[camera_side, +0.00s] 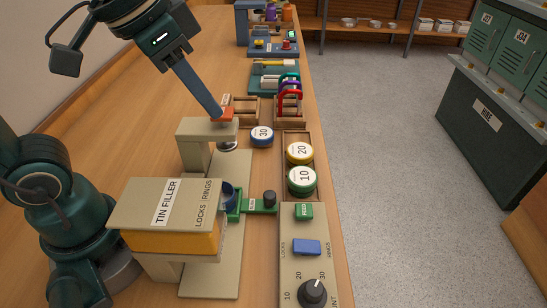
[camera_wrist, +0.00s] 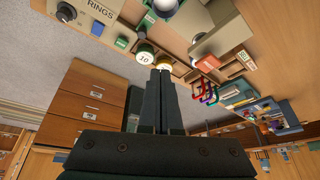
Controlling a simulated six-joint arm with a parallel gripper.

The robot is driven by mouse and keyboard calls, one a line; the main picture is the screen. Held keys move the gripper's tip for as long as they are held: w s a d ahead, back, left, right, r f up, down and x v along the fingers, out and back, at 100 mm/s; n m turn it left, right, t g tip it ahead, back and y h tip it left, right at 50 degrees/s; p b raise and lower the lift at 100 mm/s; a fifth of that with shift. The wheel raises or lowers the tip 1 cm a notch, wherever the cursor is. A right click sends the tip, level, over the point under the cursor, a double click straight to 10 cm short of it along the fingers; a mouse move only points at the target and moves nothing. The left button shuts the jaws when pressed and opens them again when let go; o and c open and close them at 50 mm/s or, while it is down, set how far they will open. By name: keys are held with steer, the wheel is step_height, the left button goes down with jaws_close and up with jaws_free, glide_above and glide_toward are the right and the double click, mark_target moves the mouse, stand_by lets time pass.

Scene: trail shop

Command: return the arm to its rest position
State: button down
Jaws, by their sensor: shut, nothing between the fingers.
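My gripper (camera_side: 218,112) is shut and empty. In the wrist view my gripper (camera_wrist: 162,72) shows as two dark fingers side by side, tips together. There the orange piece (camera_wrist: 208,62) lies to the right, apart from the fingertips. The fingertips appear in front of the tins; the gap in depth is hard to tell.
The tin filler (camera_side: 165,205) stands near my base. Tins marked 10 (camera_side: 301,182) and 20 (camera_side: 299,153) sit in a wooden tray; tin 30 (camera_side: 262,136) stands beside the press. A control panel (camera_side: 310,255) is at front right. Bare table (camera_side: 120,110) lies left of the press.

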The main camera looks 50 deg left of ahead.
steer(key=s+a+f+n, duration=0.2)
steer(key=s+f, duration=0.2)
steer(key=f, duration=0.1)
steer(key=shift+s+a+t+y, duration=0.25)
steer(key=shift+s+t+y, duration=0.05)
steer(key=shift+s+t, duration=0.1)
